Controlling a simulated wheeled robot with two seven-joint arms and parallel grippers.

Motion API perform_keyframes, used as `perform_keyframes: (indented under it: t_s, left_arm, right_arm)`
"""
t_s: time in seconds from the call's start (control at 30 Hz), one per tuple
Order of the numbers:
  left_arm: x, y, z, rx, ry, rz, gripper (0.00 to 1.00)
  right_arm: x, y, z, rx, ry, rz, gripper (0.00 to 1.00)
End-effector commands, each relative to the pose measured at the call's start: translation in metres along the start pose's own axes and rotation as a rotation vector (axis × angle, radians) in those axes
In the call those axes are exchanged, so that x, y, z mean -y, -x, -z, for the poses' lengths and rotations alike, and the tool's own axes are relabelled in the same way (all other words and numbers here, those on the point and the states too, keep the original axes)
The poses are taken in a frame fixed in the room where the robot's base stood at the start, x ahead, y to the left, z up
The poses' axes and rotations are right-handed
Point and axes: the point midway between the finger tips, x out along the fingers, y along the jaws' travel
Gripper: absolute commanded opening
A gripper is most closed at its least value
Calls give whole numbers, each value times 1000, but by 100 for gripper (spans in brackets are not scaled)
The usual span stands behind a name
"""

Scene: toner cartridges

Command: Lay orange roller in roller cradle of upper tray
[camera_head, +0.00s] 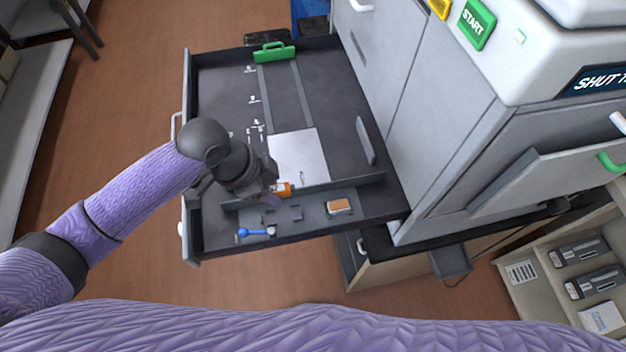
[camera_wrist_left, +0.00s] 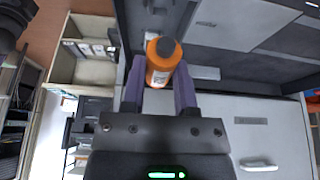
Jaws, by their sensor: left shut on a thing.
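My left gripper (camera_head: 272,193) is over the front part of the pulled-out tray (camera_head: 225,88). It is shut on the orange roller (camera_head: 284,189), which shows only in part beside the fingers. In the left wrist view the orange roller (camera_wrist_left: 160,68), with a dark round end and a pale label, sits between the two fingers of the left gripper (camera_wrist_left: 160,82). Grey raised cradle pieces (camera_head: 283,214) stand on the tray floor just in front of the gripper. Whether the roller touches the tray cannot be told. My right gripper is not in view.
A blue-ended tool (camera_head: 257,232) and a small orange-brown block (camera_head: 339,206) lie in the front strip. A low divider (camera_head: 345,184) runs behind it. A white sheet (camera_head: 299,157) and green handle (camera_head: 273,52) are farther back. The grey machine (camera_head: 445,105) stands at right.

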Motion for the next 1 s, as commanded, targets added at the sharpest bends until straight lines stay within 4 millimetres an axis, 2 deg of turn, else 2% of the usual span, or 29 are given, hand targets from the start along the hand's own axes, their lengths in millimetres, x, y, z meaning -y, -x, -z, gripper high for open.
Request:
perform_keyframes:
  t_s: [0.2, 0.37, 0.5, 0.97, 1.0]
  left_arm:
    - [-1, -46, -20, 2, 4, -4, 0]
    - [-1, -67, -28, 0, 3, -2, 0]
    - [-1, -92, -38, 2, 3, -2, 0]
    - [0, -99, -41, 0, 0, 0, 0]
    - [0, -99, -41, 1, 0, 1, 41]
  right_arm:
    - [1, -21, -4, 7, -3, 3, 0]
    - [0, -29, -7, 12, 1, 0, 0]
    - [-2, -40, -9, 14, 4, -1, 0]
    - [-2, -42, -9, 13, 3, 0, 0]
    - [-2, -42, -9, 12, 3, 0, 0]
